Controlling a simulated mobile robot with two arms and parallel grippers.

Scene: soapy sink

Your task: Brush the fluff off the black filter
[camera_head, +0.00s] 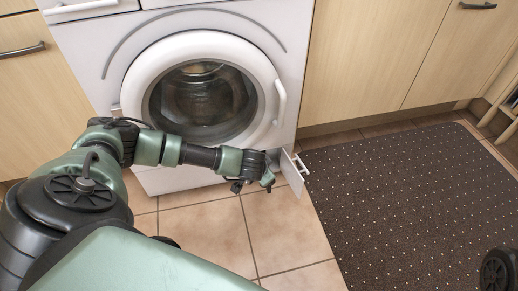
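A white washing machine (120,62) stands against the cupboards with its round door shut. A small white flap (290,172) hangs open at its lower right corner. My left arm reaches in from the left across the machine's lower front. My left gripper (255,184) is at the lower right of the machine, just left of the flap; whether they touch is unclear. Its fingers are small and dark, and I cannot tell if they are open or hold anything. I cannot make out the black filter or any fluff; the gripper covers part of that corner. My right gripper is not in view.
A dark dotted mat (410,200) covers the floor at right. Tan tiles (285,235) lie bare in front of the machine. Wooden cupboards (370,50) stand to the right, and a wooden rack (500,115) is at the far right edge.

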